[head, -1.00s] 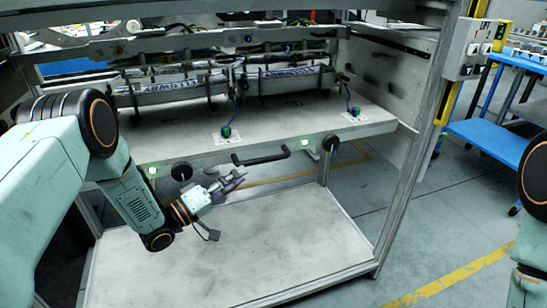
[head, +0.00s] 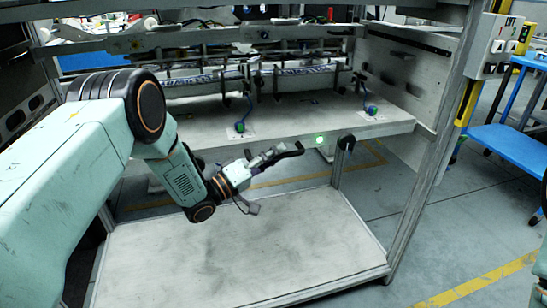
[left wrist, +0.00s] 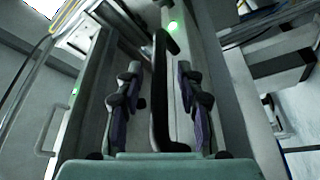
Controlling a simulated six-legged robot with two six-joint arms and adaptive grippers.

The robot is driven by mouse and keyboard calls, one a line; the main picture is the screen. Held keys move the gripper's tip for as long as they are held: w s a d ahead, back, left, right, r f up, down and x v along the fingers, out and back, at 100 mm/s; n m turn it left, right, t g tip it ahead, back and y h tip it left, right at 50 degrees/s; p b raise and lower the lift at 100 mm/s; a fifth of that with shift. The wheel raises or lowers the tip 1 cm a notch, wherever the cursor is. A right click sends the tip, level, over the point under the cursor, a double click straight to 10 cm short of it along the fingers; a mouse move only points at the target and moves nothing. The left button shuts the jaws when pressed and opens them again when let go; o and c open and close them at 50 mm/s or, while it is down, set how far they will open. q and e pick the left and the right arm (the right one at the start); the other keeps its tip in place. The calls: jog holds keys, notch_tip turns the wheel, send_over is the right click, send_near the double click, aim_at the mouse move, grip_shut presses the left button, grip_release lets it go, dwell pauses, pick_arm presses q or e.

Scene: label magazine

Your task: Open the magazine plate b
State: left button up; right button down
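The magazine plate (head: 300,124) is a grey shelf front in the metal frame, with a black bar handle (head: 289,152) on its front edge. In the left wrist view the handle (left wrist: 160,95) runs lengthwise between the two fingers. My left gripper (head: 266,158) is at the handle and hides its left part. In the left wrist view my left gripper (left wrist: 160,108) is open, with a finger on each side of the handle and visible gaps. My right gripper is out of view. No letter marking the plate is readable.
A green light (head: 320,140) and a black round knob (head: 346,142) sit right of the handle. Blue-cabled sensors (head: 240,127) stand on the plate. A lower grey shelf (head: 240,250) is bare. A frame post (head: 428,190) stands at the right.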

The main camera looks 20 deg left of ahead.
pick_arm(q)
jog(key=shift+w, duration=0.1)
jog(key=shift+c, duration=0.2)
grip_shut()
